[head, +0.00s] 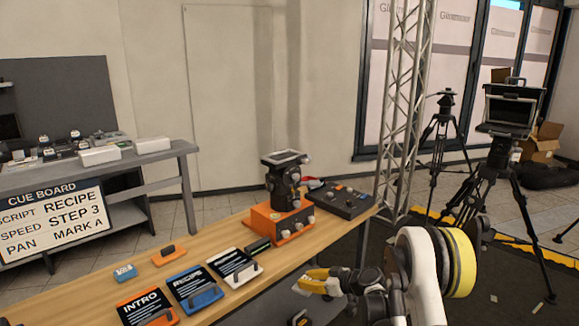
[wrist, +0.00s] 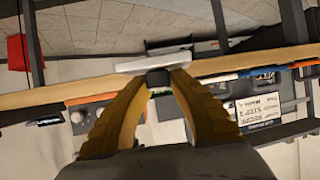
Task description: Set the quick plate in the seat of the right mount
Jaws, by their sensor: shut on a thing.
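My gripper (head: 306,285) with yellow fingers is in front of the wooden table's near edge. In the wrist view its fingertips (wrist: 168,75) are shut on the dark grip block under a pale flat plate (wrist: 153,61), which looks like the quick plate. In the head view only a small light part beside the fingertips shows. A black mount head (head: 284,178) with a framed flat top (head: 285,157) stands on an orange box (head: 280,223) on the table, apart from my gripper. I cannot tell whether this is the right mount.
The wooden table (head: 215,280) carries several cards with handles, including an INTRO card (head: 142,305), and a dark control box (head: 341,199) behind the orange box. A truss (head: 404,100) rises past the table's far end. Two tripods, one bearing a monitor (head: 508,108), stand at right.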

